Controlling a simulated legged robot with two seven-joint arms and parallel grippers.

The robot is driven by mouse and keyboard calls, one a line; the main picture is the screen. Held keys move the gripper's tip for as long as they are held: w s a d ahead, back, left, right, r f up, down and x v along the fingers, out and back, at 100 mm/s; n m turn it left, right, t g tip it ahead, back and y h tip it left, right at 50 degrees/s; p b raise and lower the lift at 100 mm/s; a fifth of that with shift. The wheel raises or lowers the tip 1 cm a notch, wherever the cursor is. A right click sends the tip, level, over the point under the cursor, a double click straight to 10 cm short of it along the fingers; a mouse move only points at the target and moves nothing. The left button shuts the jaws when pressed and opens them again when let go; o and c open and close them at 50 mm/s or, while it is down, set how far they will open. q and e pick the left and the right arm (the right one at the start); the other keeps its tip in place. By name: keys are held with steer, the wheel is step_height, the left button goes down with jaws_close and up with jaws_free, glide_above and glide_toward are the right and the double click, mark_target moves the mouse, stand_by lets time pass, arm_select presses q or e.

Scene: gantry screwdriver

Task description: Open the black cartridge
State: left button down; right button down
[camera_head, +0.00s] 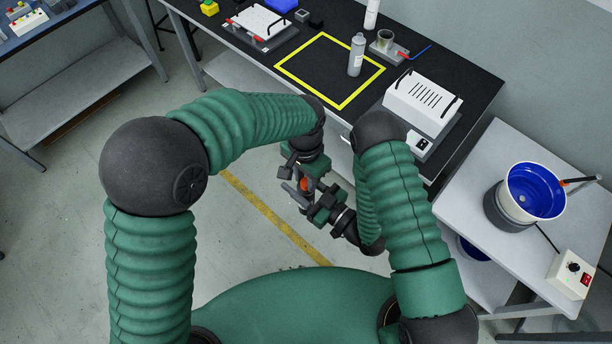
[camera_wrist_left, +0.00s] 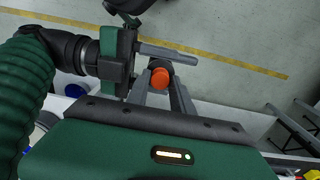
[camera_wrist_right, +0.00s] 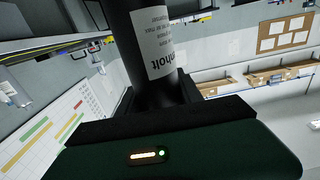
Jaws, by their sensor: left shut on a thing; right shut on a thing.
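The black cartridge (camera_wrist_right: 150,92) fills the middle of the right wrist view, a dark cylinder with a white printed label. My right gripper (camera_head: 309,196) is shut on it; in the head view the grippers mostly hide its body. An orange cap (camera_head: 306,184) shows between the two grippers in the head view. The orange cap also shows in the left wrist view (camera_wrist_left: 161,80), between the fingers of my left gripper (camera_wrist_left: 163,92). My left gripper is shut on the orange cap. The grippers are close together in front of my body. Whether the cap is still joined to the cartridge is hidden.
A black-topped bench (camera_head: 315,35) with a yellow-outlined square stands ahead. It carries a grey bottle (camera_head: 356,56) and a white slotted box (camera_head: 420,100). A side table at right bears a blue-lined bowl (camera_head: 535,188) and a control box (camera_head: 571,272). The grippers are over open floor.

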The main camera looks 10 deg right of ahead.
arm_select(q)
steer(key=n, duration=0.2)
steer(key=shift+n, duration=0.4)
steer(key=c, duration=1.1)
jaws_free()
steer(key=shift+c, duration=0.2)
